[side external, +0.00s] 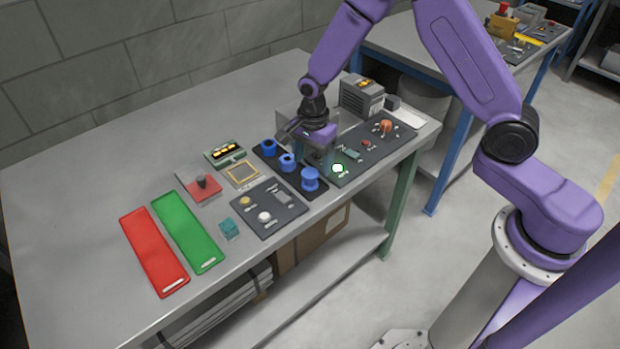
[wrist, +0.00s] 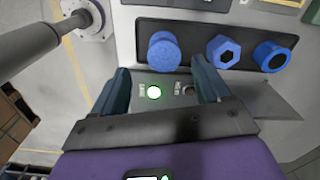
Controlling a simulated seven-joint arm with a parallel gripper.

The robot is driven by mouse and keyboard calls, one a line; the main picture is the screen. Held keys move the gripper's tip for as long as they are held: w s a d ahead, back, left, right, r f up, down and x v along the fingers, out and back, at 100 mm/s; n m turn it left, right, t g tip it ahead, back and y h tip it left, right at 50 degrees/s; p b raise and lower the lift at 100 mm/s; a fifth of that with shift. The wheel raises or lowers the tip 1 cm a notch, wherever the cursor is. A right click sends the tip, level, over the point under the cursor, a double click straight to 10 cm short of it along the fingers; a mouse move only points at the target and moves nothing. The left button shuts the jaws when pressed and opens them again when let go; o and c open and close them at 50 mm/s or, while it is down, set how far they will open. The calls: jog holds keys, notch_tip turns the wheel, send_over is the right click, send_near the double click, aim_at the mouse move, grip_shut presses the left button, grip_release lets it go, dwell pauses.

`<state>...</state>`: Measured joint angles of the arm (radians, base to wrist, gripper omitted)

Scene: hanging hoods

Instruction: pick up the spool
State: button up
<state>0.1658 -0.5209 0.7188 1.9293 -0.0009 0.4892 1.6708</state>
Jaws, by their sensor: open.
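The spool (side external: 310,179) is blue with a wide round top and stands upright at the near end of a dark tray (side external: 292,173). In the wrist view the spool (wrist: 163,50) shows from above, just beyond the fingertips. My gripper (side external: 327,156) is above the control panel beside the tray, to the spool's upper right in the side view. In the wrist view my gripper (wrist: 161,75) is open and empty, with its two teal fingers spread apart. The spool is not between them.
A blue hexagonal piece (wrist: 223,51) and a blue ring-shaped piece (wrist: 271,56) share the tray. The control panel (side external: 365,156) has a lit button (side external: 337,168) and other controls. A grey box (side external: 361,95) stands behind. Bare tabletop lies left of the red panel (side external: 153,251).

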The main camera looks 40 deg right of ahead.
aim_at(310, 172)
jog(key=shift+w+a+f, duration=0.1)
jog(key=shift+w+f, duration=0.05)
jog(key=shift+f, duration=1.35)
jog(key=shift+w+f, duration=0.1)
jog(key=shift+f, duration=1.35)
jog(key=c, duration=1.2)
jog(key=shift+r, duration=0.1)
